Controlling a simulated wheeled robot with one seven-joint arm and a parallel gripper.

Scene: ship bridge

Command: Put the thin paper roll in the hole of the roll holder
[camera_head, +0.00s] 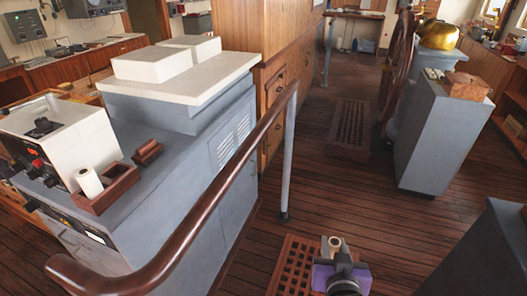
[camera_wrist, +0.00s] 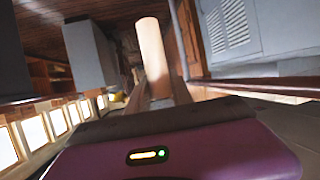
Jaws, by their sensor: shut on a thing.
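My gripper (camera_head: 333,256) is at the bottom of the head view, over the deck and right of the handrail. It is shut on a thin paper roll (camera_head: 335,243), cream coloured. In the wrist view the roll (camera_wrist: 152,55) sticks out beyond the fingers (camera_wrist: 168,98), nearly upright in the picture. The roll holder appears to be the brown wooden box (camera_head: 119,187) on the grey console at the left, well away from the gripper. A thicker white roll (camera_head: 89,182) stands at its left end. The inside of its hole is hard to make out.
A brown handrail (camera_head: 240,142) runs between my gripper and the grey console (camera_head: 180,165). A white instrument box (camera_head: 75,140) and a small brown wooden piece (camera_head: 147,152) are near the holder. A grey pedestal (camera_head: 435,140) stands at the right.

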